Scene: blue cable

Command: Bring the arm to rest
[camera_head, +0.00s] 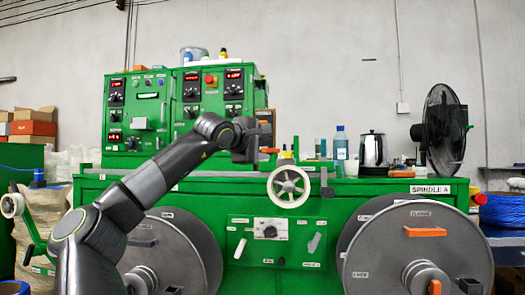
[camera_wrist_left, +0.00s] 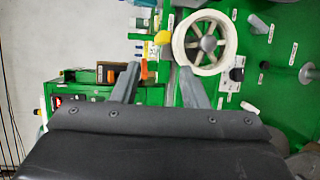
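My left arm (camera_head: 150,180) comes in from the lower left and is raised in front of the green machine (camera_head: 205,215). My left gripper (camera_head: 262,140) is above and to the left of the white handwheel (camera_head: 289,187). In the left wrist view the gripper (camera_wrist_left: 160,78) has its two fingers spread apart with nothing held between them. The handwheel (camera_wrist_left: 206,43) shows there beyond the right finger. My right gripper is not in view.
Control boxes (camera_head: 180,105) stand behind my arm. Two large reels (camera_head: 415,250) are on the machine's front. A kettle (camera_head: 373,150), a blue bottle (camera_head: 340,145) and a black fan (camera_head: 442,130) stand on top. Blue cable (camera_head: 503,210) lies coiled at the right.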

